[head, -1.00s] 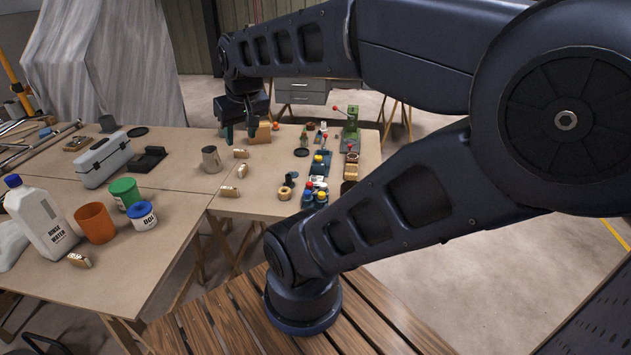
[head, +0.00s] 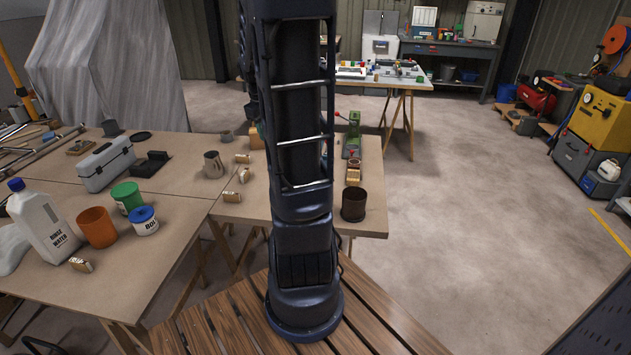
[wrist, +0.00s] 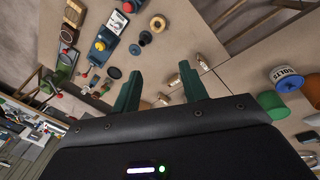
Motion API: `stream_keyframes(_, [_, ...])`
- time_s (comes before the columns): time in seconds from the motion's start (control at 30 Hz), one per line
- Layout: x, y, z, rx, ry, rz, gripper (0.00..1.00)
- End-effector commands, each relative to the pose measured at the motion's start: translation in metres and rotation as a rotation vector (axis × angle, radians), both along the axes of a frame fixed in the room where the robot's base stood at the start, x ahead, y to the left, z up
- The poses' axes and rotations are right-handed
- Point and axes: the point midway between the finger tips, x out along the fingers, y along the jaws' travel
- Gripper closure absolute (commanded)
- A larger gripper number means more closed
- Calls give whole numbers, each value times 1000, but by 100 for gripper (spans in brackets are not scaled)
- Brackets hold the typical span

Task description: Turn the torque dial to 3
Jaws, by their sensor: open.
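I cannot make out a marked torque dial or its numbers. In the wrist view, a blue device with a yellow knob (wrist: 100,46) and a blue device with a white face and a red knob (wrist: 116,20) stand on the tan tabletop, toward the upper left. A round brown knob-like piece (wrist: 157,23) lies to their right. My gripper (wrist: 164,84) is open and empty, its two green fingers spread above the table, apart from these devices. In the head view my arm hides the gripper and these devices.
The green machine (head: 352,138) with a red-tipped lever and a dark cup (head: 354,205) stand at the table's right side. The floor right of the table is clear.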

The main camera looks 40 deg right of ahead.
Motion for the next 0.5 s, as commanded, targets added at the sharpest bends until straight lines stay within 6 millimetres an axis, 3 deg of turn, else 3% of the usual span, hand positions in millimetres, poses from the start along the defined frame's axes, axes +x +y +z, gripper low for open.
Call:
stream_keyframes(0.2, [25,-52,-41,16,63,41,57])
stream_keyframes(0.5, [44,-124,-104,64,122,107,57])
